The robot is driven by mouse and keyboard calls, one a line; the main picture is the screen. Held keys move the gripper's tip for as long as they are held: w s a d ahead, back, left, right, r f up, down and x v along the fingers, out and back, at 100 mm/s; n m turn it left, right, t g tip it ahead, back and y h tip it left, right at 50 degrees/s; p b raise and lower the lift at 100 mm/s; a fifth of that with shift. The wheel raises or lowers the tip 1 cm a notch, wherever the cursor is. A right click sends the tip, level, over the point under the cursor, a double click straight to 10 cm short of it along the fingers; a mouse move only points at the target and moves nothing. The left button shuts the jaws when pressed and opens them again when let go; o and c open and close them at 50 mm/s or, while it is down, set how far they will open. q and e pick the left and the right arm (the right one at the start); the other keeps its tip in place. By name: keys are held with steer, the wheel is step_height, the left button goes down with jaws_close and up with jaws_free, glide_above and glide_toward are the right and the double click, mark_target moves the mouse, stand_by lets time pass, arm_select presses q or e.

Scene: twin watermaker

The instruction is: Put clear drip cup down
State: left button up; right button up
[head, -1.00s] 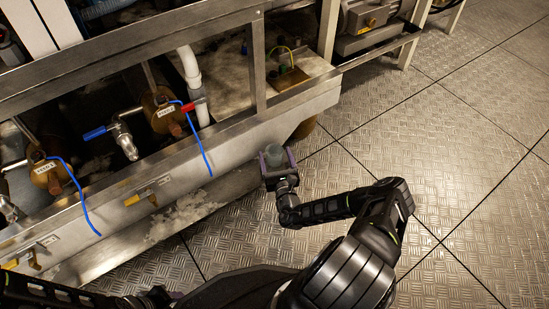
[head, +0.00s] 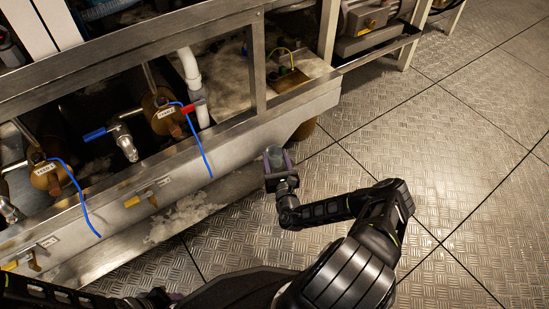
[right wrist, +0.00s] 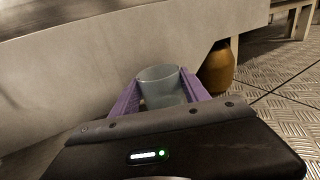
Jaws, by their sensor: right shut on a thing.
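The clear drip cup (right wrist: 162,86) is upright between the purple fingers of my right gripper (right wrist: 168,95) in the right wrist view. In the head view the cup (head: 275,153) shows small and greyish at the end of my right arm. My right gripper (head: 277,162) is shut on it, held beside the front wall of the metal frame, above the floor. The cup's lower part is hidden by the gripper body. My left arm shows at the bottom left of the head view, but its fingers cannot be made out clearly there (head: 160,298).
The metal skid (head: 240,140) with brass valves (head: 168,118) and blue tubes fills the left. A white crusty patch (head: 185,217) lies on the low ledge. A brownish-yellow rounded object (right wrist: 216,68) stands under the frame. The tread-plate floor (head: 460,150) is clear on the right.

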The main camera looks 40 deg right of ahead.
steer(key=c, duration=0.4)
step_height(320, 180, up, 10)
steer(key=p, duration=0.6)
stand_by(0.4)
